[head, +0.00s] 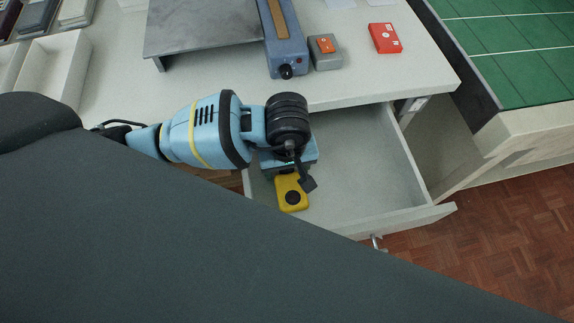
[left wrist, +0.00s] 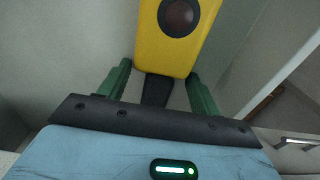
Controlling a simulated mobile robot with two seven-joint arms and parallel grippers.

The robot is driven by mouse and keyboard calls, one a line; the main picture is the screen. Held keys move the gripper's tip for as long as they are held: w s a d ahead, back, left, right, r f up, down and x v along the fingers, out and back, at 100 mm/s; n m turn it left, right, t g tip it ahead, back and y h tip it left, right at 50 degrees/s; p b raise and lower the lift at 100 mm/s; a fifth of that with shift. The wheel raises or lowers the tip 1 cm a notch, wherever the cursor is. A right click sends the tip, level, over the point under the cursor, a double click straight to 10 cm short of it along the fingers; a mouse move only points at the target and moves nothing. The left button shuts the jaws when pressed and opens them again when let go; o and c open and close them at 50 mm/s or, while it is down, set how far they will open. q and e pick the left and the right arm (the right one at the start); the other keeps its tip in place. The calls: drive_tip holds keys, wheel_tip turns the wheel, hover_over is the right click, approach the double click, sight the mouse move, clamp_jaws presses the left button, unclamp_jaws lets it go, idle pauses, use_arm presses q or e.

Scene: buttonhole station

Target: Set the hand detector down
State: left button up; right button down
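The hand detector is a yellow body with a dark round disc and a dark narrower end. In the head view the detector (head: 291,194) is low in the open drawer (head: 372,165), just below my left gripper (head: 289,172). In the left wrist view the yellow detector (left wrist: 177,52) lies just beyond and between the green fingertips of the left gripper (left wrist: 160,70). Narrow gaps show between the fingers and the detector's dark end, so the gripper looks open around it. Whether the detector rests fully on the drawer floor is hard to tell. My right gripper is out of view.
The drawer's right side is bare. On the counter above stand a blue-grey device (head: 285,40), a grey box with an orange top (head: 325,52) and a red box (head: 385,38). A green-topped table (head: 515,50) is at the right.

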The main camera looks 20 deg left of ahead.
sight(287, 171)
use_arm(q)
drive_tip(key=shift+o, duration=1.4)
drive_tip(key=shift+r, duration=0.1)
wheel_tip(287, 171, up, 12)
drive_tip(key=p, duration=0.1)
drive_tip(key=shift+s, duration=0.15)
